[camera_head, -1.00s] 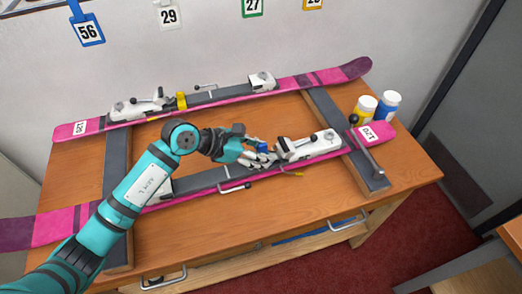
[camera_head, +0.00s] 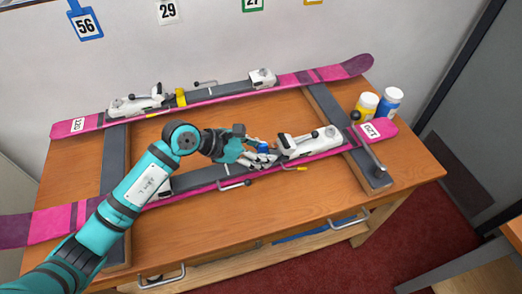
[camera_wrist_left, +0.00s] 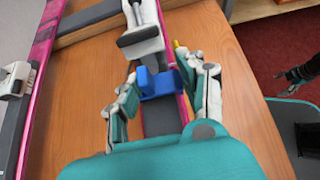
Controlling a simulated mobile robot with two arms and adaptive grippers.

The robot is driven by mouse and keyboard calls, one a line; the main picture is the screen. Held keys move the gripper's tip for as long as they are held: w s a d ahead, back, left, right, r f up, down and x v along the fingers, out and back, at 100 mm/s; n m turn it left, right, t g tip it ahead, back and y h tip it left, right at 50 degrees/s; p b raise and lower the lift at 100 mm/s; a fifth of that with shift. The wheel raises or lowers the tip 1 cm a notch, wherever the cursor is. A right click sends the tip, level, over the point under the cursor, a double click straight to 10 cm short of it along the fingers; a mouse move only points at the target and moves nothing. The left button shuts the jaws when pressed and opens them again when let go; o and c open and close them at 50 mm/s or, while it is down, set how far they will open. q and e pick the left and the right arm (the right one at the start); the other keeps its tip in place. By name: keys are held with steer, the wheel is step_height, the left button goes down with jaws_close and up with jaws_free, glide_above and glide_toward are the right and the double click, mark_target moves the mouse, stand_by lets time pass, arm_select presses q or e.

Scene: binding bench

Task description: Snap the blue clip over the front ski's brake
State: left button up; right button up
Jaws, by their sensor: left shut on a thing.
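The blue clip (camera_head: 263,147) is held at the fingertips of my left gripper (camera_head: 258,153), just left of the white toe-side binding piece (camera_head: 310,143) on the front ski (camera_head: 205,181). In the left wrist view the clip (camera_wrist_left: 158,83) spans between the two fingers, over the ski's dark strip and close to the white binding. The fingers hide part of the brake; a thin brake arm (camera_head: 235,185) shows at the ski's near edge. I cannot tell whether the clip touches the brake. My right gripper (camera_wrist_left: 298,76) shows small at the right of the wrist view, away from the skis.
The rear ski (camera_head: 225,98) lies parallel behind, with a yellow clip (camera_head: 181,97) on it. Dark crossbars (camera_head: 345,135) carry both skis. A yellow jar (camera_head: 366,106) and a blue jar (camera_head: 388,102) stand at the right. The bench's front area (camera_head: 290,208) is clear.

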arm_select(q)
steer(key=shift+f+b, duration=0.9)
steer(key=shift+f, duration=0.25)
steer(key=o, duration=1.8)
steer(key=shift+r, duration=0.15)
step_height(320, 180, up, 10)
steer(key=p, duration=0.6)
steer(key=shift+p, duration=0.35)
